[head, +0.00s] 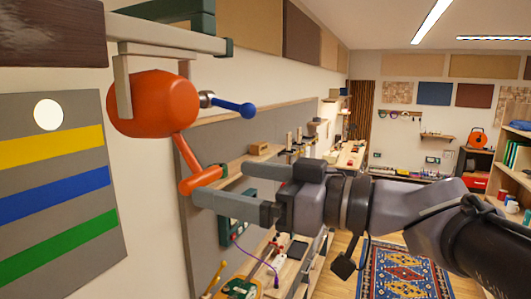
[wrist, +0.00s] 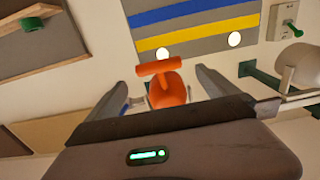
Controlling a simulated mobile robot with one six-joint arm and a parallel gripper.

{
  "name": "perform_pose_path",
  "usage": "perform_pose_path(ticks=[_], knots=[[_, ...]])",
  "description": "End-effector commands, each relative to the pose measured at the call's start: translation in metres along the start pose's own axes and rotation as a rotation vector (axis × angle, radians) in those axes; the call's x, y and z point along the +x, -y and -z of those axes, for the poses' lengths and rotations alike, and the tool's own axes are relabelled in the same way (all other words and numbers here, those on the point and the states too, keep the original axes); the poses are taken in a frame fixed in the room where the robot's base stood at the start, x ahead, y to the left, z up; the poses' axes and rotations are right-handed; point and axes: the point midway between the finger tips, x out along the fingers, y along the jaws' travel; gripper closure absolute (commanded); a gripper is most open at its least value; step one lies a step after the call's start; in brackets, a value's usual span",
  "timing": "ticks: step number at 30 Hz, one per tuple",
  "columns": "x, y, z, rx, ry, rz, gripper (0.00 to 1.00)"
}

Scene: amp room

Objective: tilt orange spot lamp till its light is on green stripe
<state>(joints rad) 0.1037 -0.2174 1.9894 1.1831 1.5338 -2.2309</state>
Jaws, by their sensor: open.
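The orange spot lamp (head: 150,104) hangs in a pale bracket (head: 123,85), with a blue-ended knob (head: 236,107) at its side and an orange T-shaped handle (head: 203,179) below. A grey board (head: 60,175) has yellow (head: 50,147), blue (head: 55,195) and green (head: 60,247) stripes. A white light spot (head: 48,114) lies on grey above the yellow stripe. My gripper (head: 222,183) is open beside the handle's end. In the wrist view the lamp (wrist: 168,92) and its handle (wrist: 158,66) show between my spread fingers; I cannot tell if they touch. The green stripe is not visible there.
The wrist view shows two light spots (wrist: 162,54) (wrist: 235,40) near the yellow stripe, and a pale second lamp (wrist: 298,57) with a green knob (wrist: 265,75) at right. A wall shelf (head: 255,158) and a workbench lie behind my gripper. A patterned rug (head: 400,270) covers the floor.

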Motion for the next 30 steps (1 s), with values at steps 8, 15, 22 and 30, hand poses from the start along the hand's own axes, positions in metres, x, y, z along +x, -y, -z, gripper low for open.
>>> perform_pose_path(ticks=[8,15,22,30], knots=[[0.067,0.001,0.003,0.004,0.003,0.003,0.02],[0.089,0.0,0.0,0.002,0.002,0.0,0.02],[0.09,0.0,-0.001,0.001,0.002,-0.001,0.02],[0.089,0.0,-0.001,0.001,0.002,-0.001,0.51]])
